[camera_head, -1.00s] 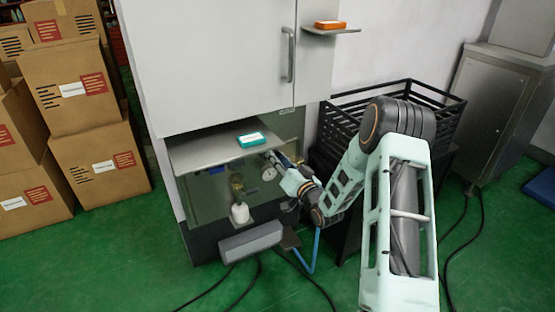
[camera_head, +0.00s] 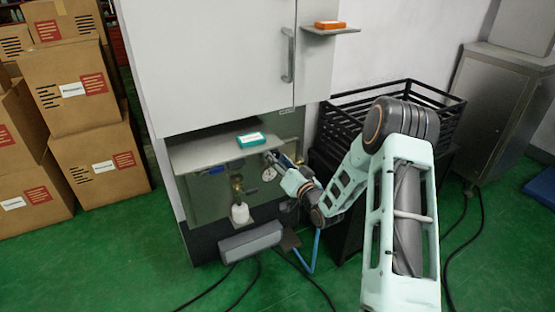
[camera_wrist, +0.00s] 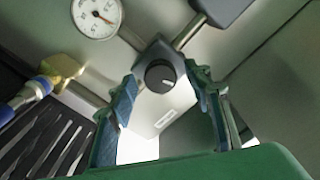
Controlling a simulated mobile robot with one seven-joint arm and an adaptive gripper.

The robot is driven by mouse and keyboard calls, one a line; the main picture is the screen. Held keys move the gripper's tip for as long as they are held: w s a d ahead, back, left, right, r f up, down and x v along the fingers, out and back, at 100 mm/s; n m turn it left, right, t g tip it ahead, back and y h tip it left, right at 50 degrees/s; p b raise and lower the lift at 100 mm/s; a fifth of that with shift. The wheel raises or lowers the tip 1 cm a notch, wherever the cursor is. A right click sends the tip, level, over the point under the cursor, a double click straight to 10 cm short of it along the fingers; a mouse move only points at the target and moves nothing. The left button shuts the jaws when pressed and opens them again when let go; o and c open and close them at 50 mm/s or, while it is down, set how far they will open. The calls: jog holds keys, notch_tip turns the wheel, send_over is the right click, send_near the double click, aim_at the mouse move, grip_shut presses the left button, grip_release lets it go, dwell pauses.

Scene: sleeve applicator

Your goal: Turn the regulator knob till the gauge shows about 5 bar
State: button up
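The regulator knob (camera_wrist: 160,76) is a dark round cap with a white mark, on a grey regulator body. It lies between the fingertips of my gripper (camera_wrist: 161,92) in the wrist view. The fingers are apart, with a gap on each side of the knob. The gauge (camera_wrist: 97,16) is a white round dial at the upper left with a red needle; its numbers are too small to read. In the head view the gauge (camera_head: 269,174) shows under the shelf, beside my gripper (camera_head: 273,157). The knob is hidden there.
A grey shelf (camera_head: 195,153) carrying a teal box (camera_head: 251,139) hangs just above. A black crate (camera_head: 345,115) stands at right.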

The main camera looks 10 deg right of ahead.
jog(key=v, duration=1.2)
